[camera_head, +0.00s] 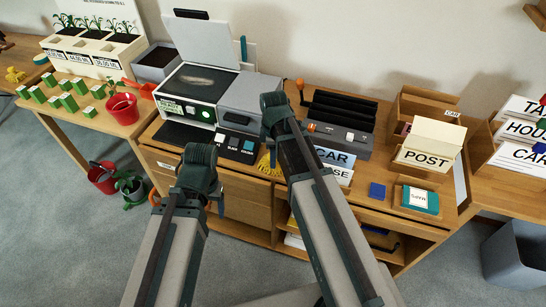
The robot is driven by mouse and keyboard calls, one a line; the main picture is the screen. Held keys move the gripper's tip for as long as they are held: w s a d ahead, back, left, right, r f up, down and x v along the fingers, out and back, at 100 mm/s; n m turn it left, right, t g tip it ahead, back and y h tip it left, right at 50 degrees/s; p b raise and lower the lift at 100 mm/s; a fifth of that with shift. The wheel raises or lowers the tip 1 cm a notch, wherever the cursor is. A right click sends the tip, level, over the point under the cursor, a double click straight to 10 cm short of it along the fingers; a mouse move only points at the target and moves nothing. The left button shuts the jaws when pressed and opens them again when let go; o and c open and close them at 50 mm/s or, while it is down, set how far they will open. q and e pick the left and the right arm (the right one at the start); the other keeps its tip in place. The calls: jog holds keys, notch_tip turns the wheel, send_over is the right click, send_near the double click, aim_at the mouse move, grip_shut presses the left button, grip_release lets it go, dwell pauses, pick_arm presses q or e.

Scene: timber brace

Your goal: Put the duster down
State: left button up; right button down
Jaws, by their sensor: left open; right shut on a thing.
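The yellow duster (266,165) shows partly at the front of the wooden desk (232,187), just left of my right forearm. My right gripper (271,138) is shut on it; its fingers are mostly hidden behind my own wrist. I cannot tell whether the duster touches the desk top. My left gripper (198,163) is open, near the desk's front edge and left of the duster. Its fingertips are hidden by my own wrist.
A machine with a lit green button (206,114) and a keypad (235,144) stand behind the grippers. Red and green pots stand leftward.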

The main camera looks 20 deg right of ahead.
jog(key=shift+c, duration=2.2)
grip_release()
jog(key=shift+r, duration=0.15)
notch_tip(320, 180, up, 12)
jog(key=p, duration=1.3)
jog(key=s+a+m+h, duration=0.1)
jog(key=s+a+m, duration=0.9)
jog(key=s, duration=0.4)
jog(key=shift+s+a, duration=0.15)
jog(key=shift+a, duration=0.2)
